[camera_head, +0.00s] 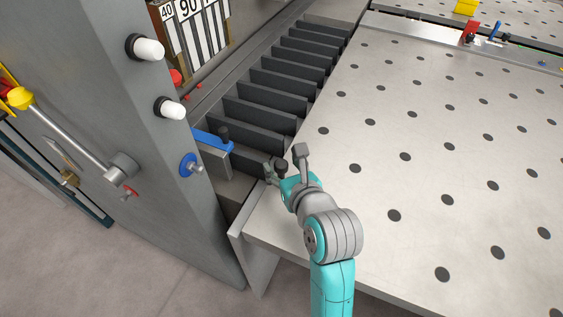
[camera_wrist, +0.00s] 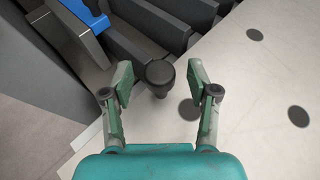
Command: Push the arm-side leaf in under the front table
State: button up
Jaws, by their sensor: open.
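The front table (camera_head: 430,150) is a pale metal plate with rows of dark holes. Its pale surface also fills the right of the wrist view (camera_wrist: 255,80). A black round-topped knob (camera_wrist: 160,74) stands at the table's left edge, beside the dark slats. My gripper (camera_head: 286,162) is open at that edge. In the wrist view its two fingers (camera_wrist: 161,88) stand apart, one on each side of the knob, with visible gaps; whether either touches it I cannot tell. I cannot make out a seam that separates the arm-side leaf from the table.
Dark slats (camera_head: 275,85) run along the table's left side. A blue-topped lever or clamp (camera_head: 212,139) and a grey machine panel (camera_head: 130,130) with white knobs stand left of my gripper. Red and blue handles (camera_head: 470,32) sit at the far edge. The perforated surface is clear.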

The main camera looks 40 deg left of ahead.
jog(key=shift+x, duration=0.8)
jog(key=shift+c, duration=0.3)
grip_shut()
